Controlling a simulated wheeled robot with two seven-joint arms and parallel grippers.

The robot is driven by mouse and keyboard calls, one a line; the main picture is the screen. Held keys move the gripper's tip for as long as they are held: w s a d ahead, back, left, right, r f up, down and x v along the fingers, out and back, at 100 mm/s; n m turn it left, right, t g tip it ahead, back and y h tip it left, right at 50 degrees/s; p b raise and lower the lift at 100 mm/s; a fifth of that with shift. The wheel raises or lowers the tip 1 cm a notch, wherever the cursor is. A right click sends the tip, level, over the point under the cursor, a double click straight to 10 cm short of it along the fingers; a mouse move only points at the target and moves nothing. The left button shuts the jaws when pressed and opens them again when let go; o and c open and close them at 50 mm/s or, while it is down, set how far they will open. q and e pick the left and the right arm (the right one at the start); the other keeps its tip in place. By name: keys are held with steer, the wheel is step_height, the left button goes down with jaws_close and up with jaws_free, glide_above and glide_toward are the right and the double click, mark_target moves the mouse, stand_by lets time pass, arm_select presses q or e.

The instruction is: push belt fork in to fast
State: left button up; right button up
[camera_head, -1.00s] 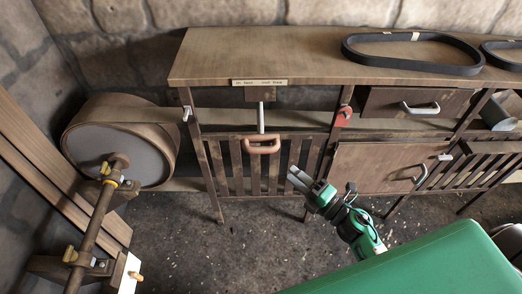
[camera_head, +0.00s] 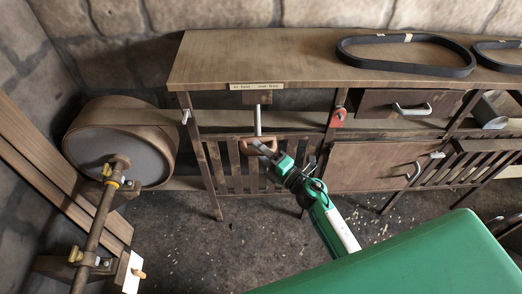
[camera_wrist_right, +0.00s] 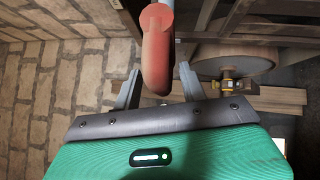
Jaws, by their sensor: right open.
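The belt fork shows as a red-brown handle (camera_head: 243,146) on a pale metal rod (camera_head: 258,121), sticking out below the small label (camera_head: 257,86) on the bench's front edge. My right gripper (camera_head: 266,150) is at the handle's right end, in front of the slatted guard. In the right wrist view the handle (camera_wrist_right: 157,55) reaches down between the two spread fingers of the open gripper (camera_wrist_right: 158,92). I cannot tell whether a finger touches it. My left gripper is not in view.
A large drum pulley (camera_head: 118,150) with a shaft (camera_head: 98,215) stands left. A black belt (camera_head: 405,54) lies on the bench top (camera_head: 270,60). A red tag (camera_head: 338,117) and a drawer (camera_head: 400,104) are right of the rod. Floor is open below the guard.

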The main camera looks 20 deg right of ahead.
steer(key=shift+c, duration=0.4)
jaws_close()
steer(key=w+d+b, duration=0.1)
steer(key=w+d, duration=0.2)
steer(key=w, duration=0.6)
steer(key=shift+w+b, duration=0.15)
steer(key=shift+b, duration=0.25)
steer(key=shift+r, duration=0.1)
